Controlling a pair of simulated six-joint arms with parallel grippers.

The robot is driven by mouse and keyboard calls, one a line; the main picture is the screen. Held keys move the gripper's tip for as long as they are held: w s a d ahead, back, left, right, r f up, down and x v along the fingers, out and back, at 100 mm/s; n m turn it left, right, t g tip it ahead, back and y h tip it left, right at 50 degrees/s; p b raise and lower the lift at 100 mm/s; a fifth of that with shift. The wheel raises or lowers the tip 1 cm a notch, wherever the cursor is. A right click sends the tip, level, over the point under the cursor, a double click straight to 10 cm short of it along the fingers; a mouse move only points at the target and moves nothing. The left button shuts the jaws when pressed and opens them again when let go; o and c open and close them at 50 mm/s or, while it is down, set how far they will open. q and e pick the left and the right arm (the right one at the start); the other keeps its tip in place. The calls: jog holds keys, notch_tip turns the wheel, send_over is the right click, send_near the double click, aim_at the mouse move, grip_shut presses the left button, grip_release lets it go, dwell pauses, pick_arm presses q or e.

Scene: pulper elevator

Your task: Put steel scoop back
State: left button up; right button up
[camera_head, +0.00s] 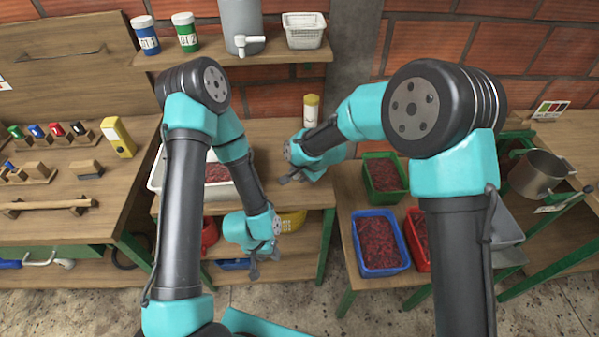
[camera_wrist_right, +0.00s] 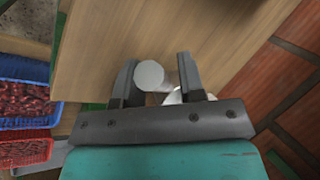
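My right gripper (camera_head: 294,178) is over the wooden bench at the middle of the head view. In the right wrist view its two fingers (camera_wrist_right: 157,75) stand apart. A pale round knob-like end (camera_wrist_right: 149,75) shows between them, close to the left finger with a gap on the right. A shiny pale metal part (camera_wrist_right: 182,96) shows behind it, partly hidden by the gripper; this looks like the steel scoop, but I cannot be sure. The scoop is not clear in the head view. My left gripper (camera_head: 264,262) hangs lower, in front of the shelf, fingers apart and empty.
A white tub (camera_head: 157,172) of red pulp stands left on the bench. Green (camera_head: 364,180), blue (camera_head: 357,243) and red crates of pulp stand right. A yellow-lidded jar (camera_head: 311,112) is behind my right gripper. A steel pot (camera_head: 537,172) is far right.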

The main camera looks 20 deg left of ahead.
jog(key=shift+o, duration=0.4)
jog(key=shift+d+r, duration=0.15)
jog(key=shift+r, duration=0.35)
jog(key=v, duration=1.1)
jog(key=shift+s+d, duration=0.1)
jog(key=shift+s, duration=0.05)
